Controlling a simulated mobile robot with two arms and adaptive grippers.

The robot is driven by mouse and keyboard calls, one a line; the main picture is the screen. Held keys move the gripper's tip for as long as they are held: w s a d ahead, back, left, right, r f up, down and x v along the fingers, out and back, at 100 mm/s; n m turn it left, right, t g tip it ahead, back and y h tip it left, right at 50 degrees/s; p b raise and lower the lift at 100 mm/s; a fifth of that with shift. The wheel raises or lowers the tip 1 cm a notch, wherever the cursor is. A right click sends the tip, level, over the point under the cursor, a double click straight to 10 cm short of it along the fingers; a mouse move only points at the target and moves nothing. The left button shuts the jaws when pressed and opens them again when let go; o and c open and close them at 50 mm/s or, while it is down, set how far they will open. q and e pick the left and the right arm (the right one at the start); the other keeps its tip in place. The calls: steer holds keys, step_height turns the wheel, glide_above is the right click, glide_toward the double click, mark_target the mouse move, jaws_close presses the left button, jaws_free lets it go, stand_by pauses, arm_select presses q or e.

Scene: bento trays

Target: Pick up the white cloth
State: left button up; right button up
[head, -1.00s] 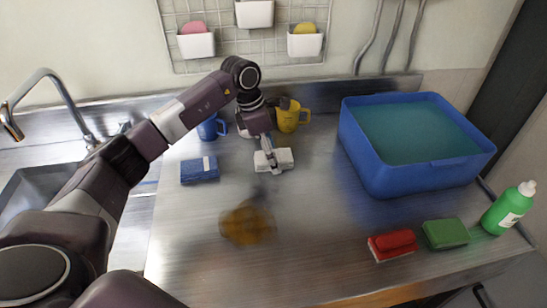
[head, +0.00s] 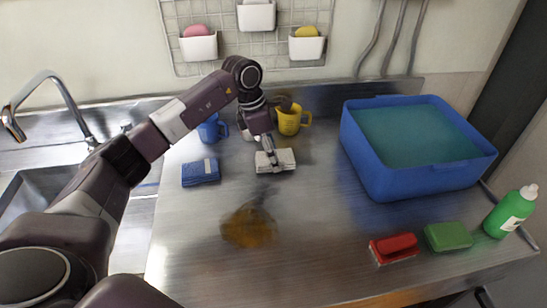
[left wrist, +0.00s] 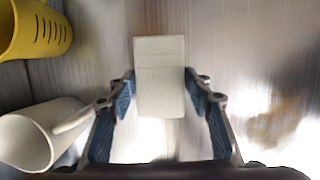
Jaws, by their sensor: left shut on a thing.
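The white cloth (head: 283,161) is a small folded block on the steel counter, in front of the yellow mug. My left gripper (head: 271,153) reaches down over it from behind. In the left wrist view, the white cloth (left wrist: 160,85) lies between the blue-padded fingers of my left gripper (left wrist: 159,79), with one pad against each long side. The gripper is shut on it. I cannot tell whether the cloth is clear of the counter. My right gripper is not in view.
A yellow mug (head: 289,122), a blue mug (head: 208,130) and a white mug (left wrist: 28,138) stand close by. A blue cloth (head: 200,173) lies left, a brown stain (head: 248,228) in front.

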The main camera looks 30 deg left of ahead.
arm_select(q)
step_height(320, 180, up, 19)
steer(key=b, duration=0.1)
steer(key=shift+r, duration=0.1)
